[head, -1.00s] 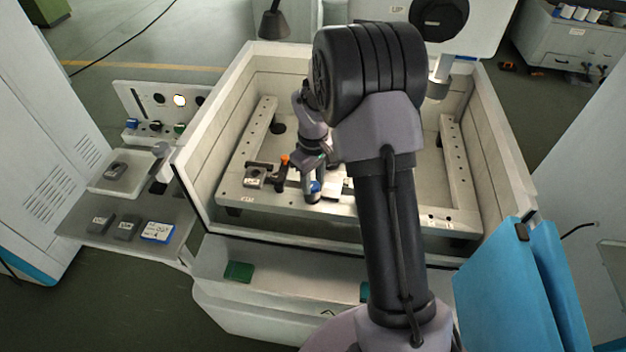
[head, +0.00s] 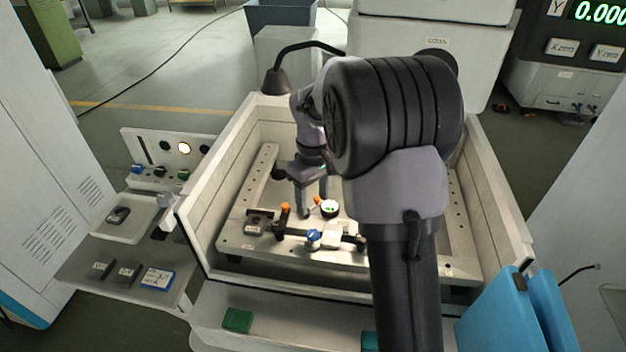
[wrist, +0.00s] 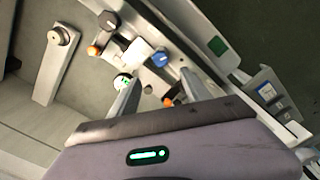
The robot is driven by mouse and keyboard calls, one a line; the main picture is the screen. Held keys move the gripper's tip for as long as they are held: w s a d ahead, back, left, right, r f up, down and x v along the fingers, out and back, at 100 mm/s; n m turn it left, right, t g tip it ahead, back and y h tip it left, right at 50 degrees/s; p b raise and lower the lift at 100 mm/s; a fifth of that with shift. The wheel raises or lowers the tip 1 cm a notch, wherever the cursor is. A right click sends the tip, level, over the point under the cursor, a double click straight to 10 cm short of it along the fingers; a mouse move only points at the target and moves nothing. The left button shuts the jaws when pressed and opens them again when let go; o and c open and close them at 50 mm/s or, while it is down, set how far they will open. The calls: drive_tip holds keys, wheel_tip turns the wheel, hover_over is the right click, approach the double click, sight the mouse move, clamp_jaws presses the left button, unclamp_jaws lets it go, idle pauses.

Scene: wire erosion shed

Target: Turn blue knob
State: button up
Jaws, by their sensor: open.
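The blue knob (head: 313,236) sits on a white block on the fixture rail inside the machine tank. It also shows in the wrist view (wrist: 159,59), beyond my fingertips, with a clear gap. My gripper (head: 308,208) is above the rail, behind the knob in the head view. In the wrist view its two fingers (wrist: 163,92) are spread, with nothing held between them. A second blue knob (head: 137,169) is on the control panel at the left.
Orange-tipped clamps (head: 285,209) and a round white dial (head: 329,208) stand close around my gripper. The tank walls (head: 191,238) enclose the fixture. A side shelf (head: 115,268) holds small blocks. The tank's middle floor looks fairly clear.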

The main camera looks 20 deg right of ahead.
wheel_tip(320, 180, up, 5)
drive_tip(key=shift+r+p, duration=0.1)
drive_tip(key=shift+p, duration=0.3)
idle(1.1)
